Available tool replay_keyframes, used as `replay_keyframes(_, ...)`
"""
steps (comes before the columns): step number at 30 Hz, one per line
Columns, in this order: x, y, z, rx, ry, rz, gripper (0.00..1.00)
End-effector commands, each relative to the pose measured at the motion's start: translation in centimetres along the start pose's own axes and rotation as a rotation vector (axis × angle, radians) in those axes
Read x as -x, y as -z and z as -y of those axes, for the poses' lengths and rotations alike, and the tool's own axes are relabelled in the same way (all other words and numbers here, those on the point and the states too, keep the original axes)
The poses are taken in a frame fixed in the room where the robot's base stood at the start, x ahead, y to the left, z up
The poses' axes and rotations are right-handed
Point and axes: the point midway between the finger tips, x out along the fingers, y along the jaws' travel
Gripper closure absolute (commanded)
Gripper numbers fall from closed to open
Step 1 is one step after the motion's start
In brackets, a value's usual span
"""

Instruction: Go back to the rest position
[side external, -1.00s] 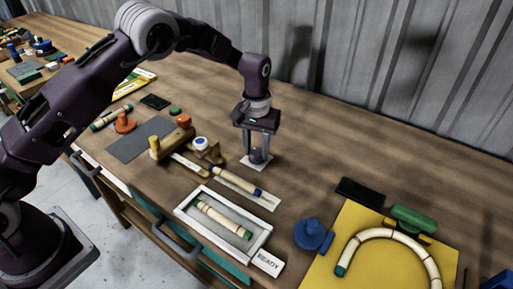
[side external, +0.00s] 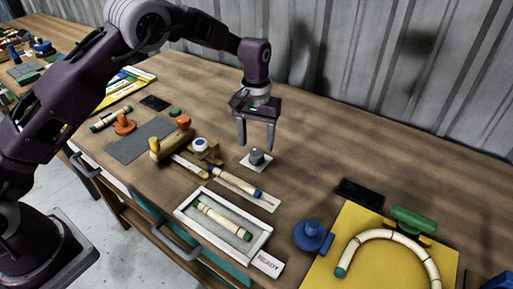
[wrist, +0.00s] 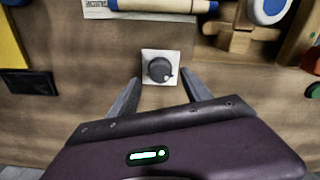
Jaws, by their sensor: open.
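My gripper (side external: 257,147) is open and empty, held above a dark grey round knob (side external: 257,156) on a small white square plate (side external: 246,165). In the wrist view the knob (wrist: 159,70) sits ahead of and between my two spread fingers (wrist: 157,85), with clear space around it. The fingers are apart from the knob and the table in the side view.
A white tray (side external: 181,208) labelled READY holds a short rattan piece (side external: 221,219). A yellow board (side external: 352,222) carries a bent rattan arch (side external: 400,238). A blue knob (side external: 311,236) and a wooden fixture (side external: 170,146) stand nearby. The table's back right is clear.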

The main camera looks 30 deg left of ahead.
Motion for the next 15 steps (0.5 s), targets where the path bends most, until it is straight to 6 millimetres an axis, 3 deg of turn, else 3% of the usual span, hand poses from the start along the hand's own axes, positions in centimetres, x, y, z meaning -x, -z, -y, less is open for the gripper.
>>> replay_keyframes(3,2.3,0.1,0.0,0.000,-0.002,-0.004,0.43)
replay_keyframes(6,3.4,0.1,0.0,0.001,-0.001,-0.002,0.43)
replay_keyframes(15,3.7,0.0,0.0,0.001,-0.001,-0.001,0.43)
